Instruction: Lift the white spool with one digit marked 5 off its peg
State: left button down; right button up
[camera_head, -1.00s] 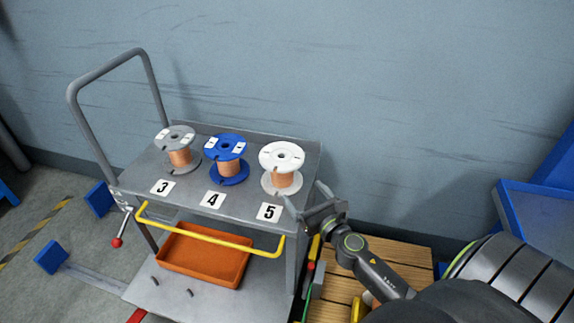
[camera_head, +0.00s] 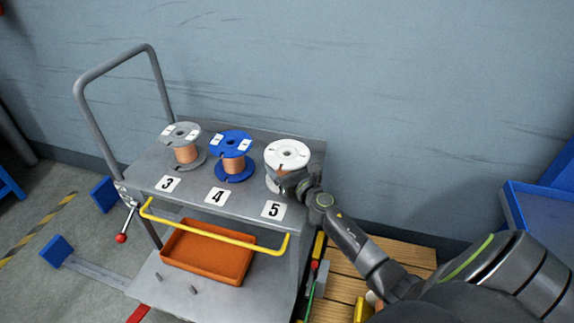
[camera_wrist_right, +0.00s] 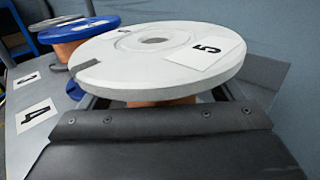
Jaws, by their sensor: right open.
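The white spool (camera_head: 288,153) stands upright on the cart top behind the floor label 5, and copper wire shows below its upper flange. In the right wrist view the white spool (camera_wrist_right: 165,52) fills the middle, with a 5 tag on its upper flange. My right gripper (camera_head: 283,180) is at the spool's front right side, below the upper flange. In the right wrist view my right gripper (camera_wrist_right: 160,105) is open, with its fingers reaching under the flange around the copper core; contact cannot be told. The peg is hidden by the spool. My left gripper is not in view.
A blue spool (camera_head: 232,144) and a grey spool (camera_head: 182,134) stand to the left on the cart top (camera_head: 150,172). A yellow bar (camera_head: 215,234) runs along the cart's front. An orange tray (camera_head: 207,254) lies on the lower shelf. A wall is behind.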

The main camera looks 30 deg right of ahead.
aim_at(287, 145)
jog(key=shift+c, duration=0.5)
jog(key=shift+r, duration=0.1)
jog(key=c, duration=1.4)
jog(key=shift+o, duration=0.2)
jog(key=shift+r+p, duration=1.75)
jog(key=shift+p, duration=0.1)
jog(key=shift+r+p, duration=1.75)
jog(key=shift+r+p, duration=1.75)
jog(key=shift+p, duration=0.05)
jog(key=shift+r, duration=0.1)
jog(key=shift+r+p, duration=1.45)
jog(key=shift+p, duration=0.1)
